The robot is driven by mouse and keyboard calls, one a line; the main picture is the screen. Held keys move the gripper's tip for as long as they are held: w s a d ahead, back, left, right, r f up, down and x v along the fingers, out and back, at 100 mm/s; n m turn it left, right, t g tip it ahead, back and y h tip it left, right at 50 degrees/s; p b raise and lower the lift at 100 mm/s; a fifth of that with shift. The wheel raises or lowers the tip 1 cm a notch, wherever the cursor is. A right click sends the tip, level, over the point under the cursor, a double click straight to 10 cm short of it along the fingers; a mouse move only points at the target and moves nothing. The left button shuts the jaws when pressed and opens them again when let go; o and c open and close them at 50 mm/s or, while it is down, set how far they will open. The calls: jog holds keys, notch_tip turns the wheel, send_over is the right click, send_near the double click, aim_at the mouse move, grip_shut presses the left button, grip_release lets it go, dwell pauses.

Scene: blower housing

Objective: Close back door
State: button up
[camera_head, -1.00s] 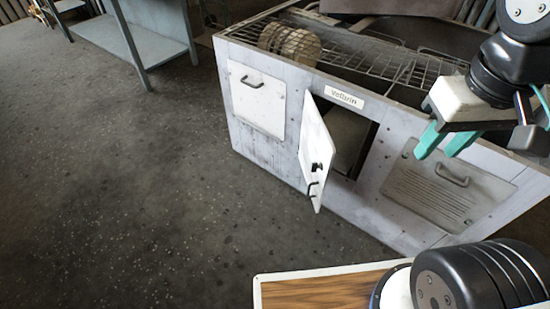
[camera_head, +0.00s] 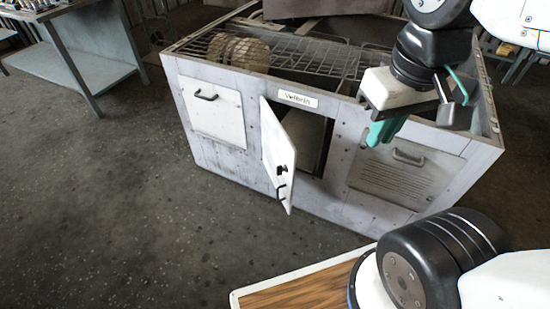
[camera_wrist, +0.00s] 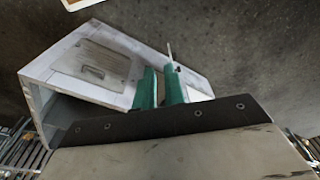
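The white door (camera_head: 281,155) with a black latch and handle stands swung outward from the grey-white blower housing (camera_head: 230,155). The dark opening (camera_head: 313,140) beside it is partly uncovered. My gripper (camera_head: 385,131), with green fingers, is in front of the housing's upper right part, to the right of the door and apart from it. In the wrist view the two green fingers (camera_wrist: 160,82) have a gap between them and hold nothing. A thin pale edge (camera_wrist: 169,50) beyond the right finger looks like the door seen nearly edge-on.
A closed panel with a handle (camera_head: 212,108) is left of the door, and a vented panel (camera_head: 405,175) is right of it. A wire rack (camera_head: 300,52) tops the housing. A metal table (camera_head: 85,45) stands at the back left. The floor (camera_head: 120,220) left of the housing is clear.

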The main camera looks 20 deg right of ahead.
jog(key=w+a+f+g, duration=0.1)
jog(key=w+a+f+n+g, duration=0.1)
jog(key=f, duration=0.1)
grip_shut()
jog(key=w+a+f+n+h, duration=0.3)
jog(key=w+a+f+n, duration=0.15)
jog(key=w+f, duration=0.35)
jog(key=w+a+f+n+h, duration=0.35)
jog(key=w+f+n, duration=0.3)
jog(key=f, duration=0.35)
jog(key=w+a+f+n+h, duration=0.3)
jog(key=w+a+f+n, duration=0.15)
jog(key=w+f, duration=0.4)
jog(key=n+t, duration=0.1)
jog(key=n, duration=0.1)
send_near(292, 164)
notch_tip(292, 164, down, 3)
jog(key=d, duration=0.1)
jog(key=d+f, duration=0.1)
jog(key=d, duration=0.1)
jog(key=shift+s+d+y, duration=0.1)
jog(key=shift+d+y, duration=0.1)
jog(key=shift+y, duration=0.05)
jog(key=shift+d, duration=0.5)
